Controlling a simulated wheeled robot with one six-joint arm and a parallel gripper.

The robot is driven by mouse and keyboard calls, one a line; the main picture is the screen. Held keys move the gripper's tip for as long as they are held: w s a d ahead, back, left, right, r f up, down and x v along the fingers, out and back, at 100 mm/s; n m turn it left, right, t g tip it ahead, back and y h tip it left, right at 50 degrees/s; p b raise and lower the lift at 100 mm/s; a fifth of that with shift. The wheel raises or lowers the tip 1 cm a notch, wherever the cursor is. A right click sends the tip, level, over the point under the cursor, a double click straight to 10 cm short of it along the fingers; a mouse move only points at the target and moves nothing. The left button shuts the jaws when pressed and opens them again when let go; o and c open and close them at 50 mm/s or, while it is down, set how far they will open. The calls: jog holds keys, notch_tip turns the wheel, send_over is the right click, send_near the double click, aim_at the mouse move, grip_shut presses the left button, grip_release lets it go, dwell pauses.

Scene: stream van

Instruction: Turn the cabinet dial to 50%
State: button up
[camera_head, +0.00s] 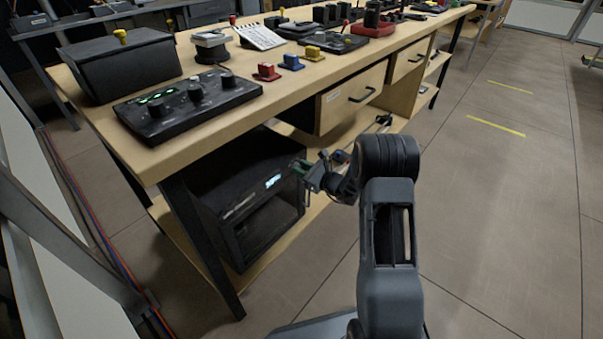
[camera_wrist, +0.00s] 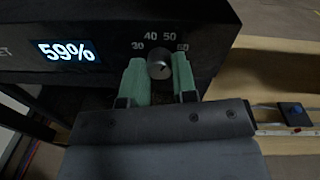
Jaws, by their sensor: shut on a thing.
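The black cabinet (camera_head: 234,219) sits on the lower shelf of the wooden bench, its lit display (camera_head: 273,181) facing my arm. In the wrist view the display (camera_wrist: 66,51) reads 59%. The grey round dial (camera_wrist: 160,66) is to the right of the display, under printed marks 30, 40, 50 and 60. My gripper (camera_wrist: 160,80) has green fingers on both sides of the dial and is shut on it. In the head view my gripper (camera_head: 308,174) is at the cabinet's right front edge, and the dial is hidden there.
A drawer (camera_head: 350,97) with a handle is above my gripper. The floor (camera_head: 480,200) to the right is clear.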

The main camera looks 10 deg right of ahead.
jog(key=shift+n+b, duration=0.4)
jog(key=shift+n, duration=0.2)
jog(key=o, duration=0.9)
jog(key=shift+o, duration=0.2)
jog(key=shift+s, duration=0.1)
jog(key=p+v, duration=0.3)
jog(key=v, duration=1)
jog(key=shift+s+d, duration=0.2)
jog(key=shift+s, duration=0.1)
